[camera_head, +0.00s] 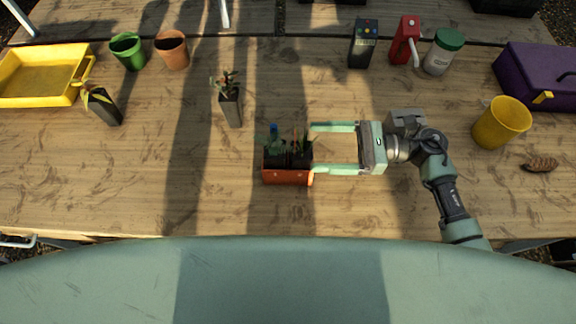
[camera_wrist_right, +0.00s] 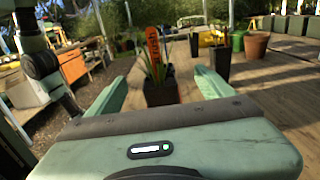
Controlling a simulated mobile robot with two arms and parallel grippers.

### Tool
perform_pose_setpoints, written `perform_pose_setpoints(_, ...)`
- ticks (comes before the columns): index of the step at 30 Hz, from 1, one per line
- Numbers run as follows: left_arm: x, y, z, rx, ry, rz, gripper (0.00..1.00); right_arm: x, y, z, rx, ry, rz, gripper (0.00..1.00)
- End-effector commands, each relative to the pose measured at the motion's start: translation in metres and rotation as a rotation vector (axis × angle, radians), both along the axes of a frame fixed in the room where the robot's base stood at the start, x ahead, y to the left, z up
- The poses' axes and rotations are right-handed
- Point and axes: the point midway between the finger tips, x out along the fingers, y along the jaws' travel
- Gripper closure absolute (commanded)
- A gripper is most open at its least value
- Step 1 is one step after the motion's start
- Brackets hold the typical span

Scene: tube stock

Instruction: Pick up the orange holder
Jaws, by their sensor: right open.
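The orange holder (camera_head: 287,178) sits on the wooden table, near the middle front in the head view. My left gripper is not in view.
A dark potted plant (camera_head: 231,106) stands behind the holder to the left. A yellow cup (camera_head: 501,123), pine cone (camera_head: 540,164) and purple box (camera_head: 540,78) are at right. A yellow tray (camera_head: 40,88) is far left. The table left of the holder is clear.

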Motion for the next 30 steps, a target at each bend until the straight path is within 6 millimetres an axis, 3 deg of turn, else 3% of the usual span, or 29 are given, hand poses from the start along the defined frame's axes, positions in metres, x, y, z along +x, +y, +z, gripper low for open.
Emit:
perform_pose_setpoints(6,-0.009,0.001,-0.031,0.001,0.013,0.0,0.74,0.0,0.0,-0.03,0.0,0.0,0.0,0.18)
perform_pose_setpoints(17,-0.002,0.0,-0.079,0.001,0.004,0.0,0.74,0.0,0.0,-0.078,0.0,0.0,0.0,0.18)
perform_pose_setpoints(22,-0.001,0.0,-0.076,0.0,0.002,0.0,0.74,0.0,0.007,-0.078,0.002,0.0,0.0,0.18)
perform_pose_setpoints(30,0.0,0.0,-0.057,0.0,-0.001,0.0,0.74,-0.002,0.039,-0.072,0.004,0.0,0.001,0.18)
